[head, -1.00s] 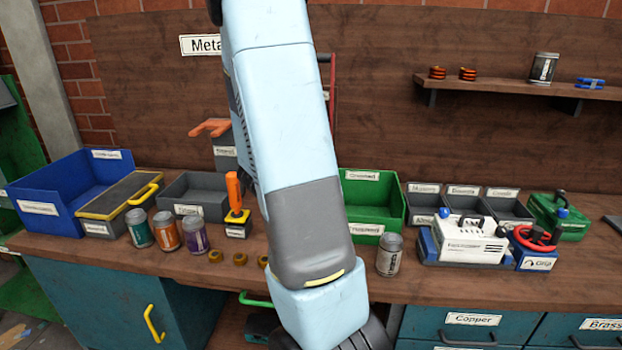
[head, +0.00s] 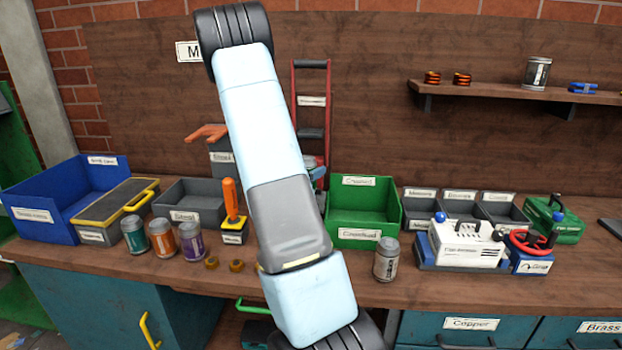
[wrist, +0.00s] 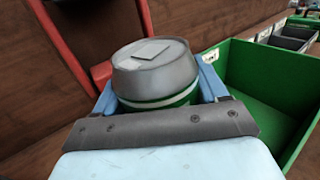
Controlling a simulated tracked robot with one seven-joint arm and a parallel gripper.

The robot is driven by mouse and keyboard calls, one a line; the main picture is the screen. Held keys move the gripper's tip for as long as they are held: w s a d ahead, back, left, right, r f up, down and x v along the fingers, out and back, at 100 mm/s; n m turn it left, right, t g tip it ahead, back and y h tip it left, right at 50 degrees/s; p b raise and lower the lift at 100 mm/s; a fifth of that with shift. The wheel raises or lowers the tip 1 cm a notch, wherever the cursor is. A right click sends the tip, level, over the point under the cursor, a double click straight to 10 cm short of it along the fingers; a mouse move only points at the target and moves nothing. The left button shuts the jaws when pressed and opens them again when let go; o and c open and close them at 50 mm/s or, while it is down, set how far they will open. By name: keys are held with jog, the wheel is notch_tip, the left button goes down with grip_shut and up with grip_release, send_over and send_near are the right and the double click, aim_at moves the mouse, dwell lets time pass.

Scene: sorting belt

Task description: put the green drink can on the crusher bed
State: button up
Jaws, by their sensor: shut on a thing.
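The green drink can (wrist: 152,68) shows in the wrist view, with a silver top and a green side below a pale band. My gripper (wrist: 158,92) is shut on it, with a blue finger on each side. In the head view my arm hides the can; only a bit of blue gripper (head: 318,173) shows past the arm's right edge. The red upright frame (head: 327,110), which looks like the crusher, stands against the back board. Its red post (wrist: 68,45) is left of the can in the wrist view. The crusher bed is not clearly visible.
An empty green bin (head: 358,236) is just right of my gripper. A silver can (head: 387,262) stands in front of it. Three cans, teal (head: 134,236), orange (head: 163,240) and purple (head: 192,243), stand left.

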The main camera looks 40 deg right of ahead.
jog(key=shift+d+f, duration=0.1)
jog(key=shift+f, duration=1.55)
jog(key=o, duration=1)
jog(key=shift+f, duration=0.1)
jog(key=shift+w, duration=0.1)
